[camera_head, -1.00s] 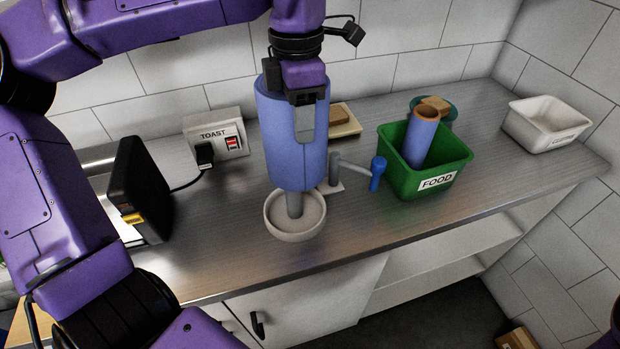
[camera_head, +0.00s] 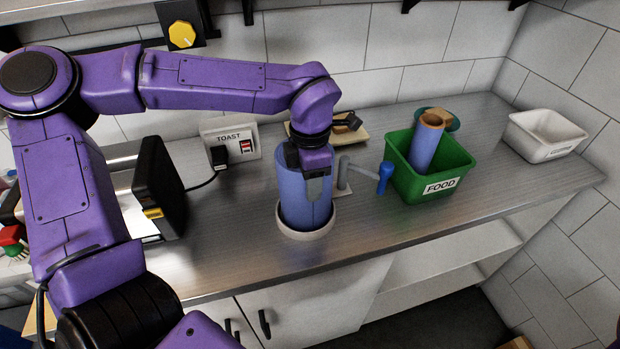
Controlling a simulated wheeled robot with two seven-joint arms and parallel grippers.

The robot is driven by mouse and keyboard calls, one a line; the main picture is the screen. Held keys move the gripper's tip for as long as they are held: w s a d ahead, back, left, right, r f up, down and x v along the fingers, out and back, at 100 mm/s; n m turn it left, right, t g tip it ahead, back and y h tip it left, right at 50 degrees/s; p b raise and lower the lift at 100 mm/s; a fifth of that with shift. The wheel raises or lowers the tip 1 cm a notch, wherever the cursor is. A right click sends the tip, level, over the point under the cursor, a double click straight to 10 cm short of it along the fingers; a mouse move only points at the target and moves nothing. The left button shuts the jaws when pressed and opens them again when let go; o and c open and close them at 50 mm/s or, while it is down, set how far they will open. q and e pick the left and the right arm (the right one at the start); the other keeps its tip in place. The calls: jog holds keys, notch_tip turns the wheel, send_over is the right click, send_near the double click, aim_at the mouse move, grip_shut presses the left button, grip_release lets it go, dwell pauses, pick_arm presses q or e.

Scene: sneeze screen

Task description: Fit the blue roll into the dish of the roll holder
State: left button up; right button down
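The blue roll (camera_head: 295,196) stands upright in the round pale dish (camera_head: 304,235) of the roll holder. The dish rim shows around its lower end, and the holder's post is hidden inside the roll. My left gripper (camera_head: 317,185) points down at the top of the roll and is shut on it, with one finger against the near side. The other finger is hidden. My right gripper is not in view.
A crank with a blue handle (camera_head: 384,177) stands close right of the roll. A green FOOD bin (camera_head: 440,172) holds another blue roll (camera_head: 426,145). A black toaster-like box (camera_head: 160,190) stands left. The front counter is clear.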

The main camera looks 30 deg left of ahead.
pick_arm(q)
jog(key=o, duration=0.4)
jog(key=shift+s, duration=0.1)
notch_tip(320, 180, up, 12)
jog(key=shift+r+b, duration=0.15)
jog(key=shift+b, duration=0.25)
